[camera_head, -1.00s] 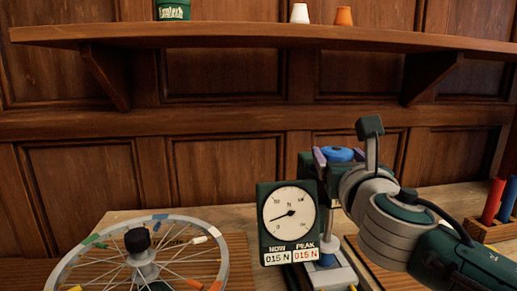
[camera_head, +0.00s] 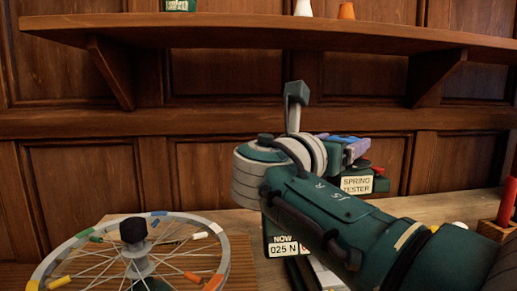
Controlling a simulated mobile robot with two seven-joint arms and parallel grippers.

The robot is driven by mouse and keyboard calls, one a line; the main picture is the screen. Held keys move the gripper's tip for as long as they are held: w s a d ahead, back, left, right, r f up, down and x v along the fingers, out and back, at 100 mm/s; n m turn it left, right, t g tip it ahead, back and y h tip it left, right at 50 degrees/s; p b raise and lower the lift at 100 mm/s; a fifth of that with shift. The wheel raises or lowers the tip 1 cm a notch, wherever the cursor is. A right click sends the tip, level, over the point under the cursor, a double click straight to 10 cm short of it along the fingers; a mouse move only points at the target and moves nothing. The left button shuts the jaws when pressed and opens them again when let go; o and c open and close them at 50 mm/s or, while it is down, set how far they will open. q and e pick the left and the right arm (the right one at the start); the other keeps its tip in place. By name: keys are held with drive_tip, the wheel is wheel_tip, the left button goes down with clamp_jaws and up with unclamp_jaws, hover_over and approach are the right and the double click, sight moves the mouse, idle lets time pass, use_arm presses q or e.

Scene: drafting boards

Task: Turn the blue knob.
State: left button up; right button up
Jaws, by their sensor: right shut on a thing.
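The blue knob (camera_head: 342,138) sits at the top of the spring tester, mostly hidden by my right gripper (camera_head: 350,144). The purple fingers of that gripper are shut on the knob. The spring tester (camera_head: 378,185) carries a "SPRING TESTER" label. Its NOW readout (camera_head: 284,246) shows 025 N. My right arm covers the dial and nearly all of the PEAK readout. My left gripper is not in view.
A spoked wheel (camera_head: 60,257) with coloured tags and a black hub cap stands at the lower left. A red cylinder (camera_head: 508,200) is at the right edge. A wooden shelf (camera_head: 240,32) with small cups runs above.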

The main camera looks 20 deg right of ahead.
idle(0.4)
drive_tip(key=o, duration=1.2)
drive_tip(key=shift+o, duration=0.2)
drive_tip(key=v, duration=1)
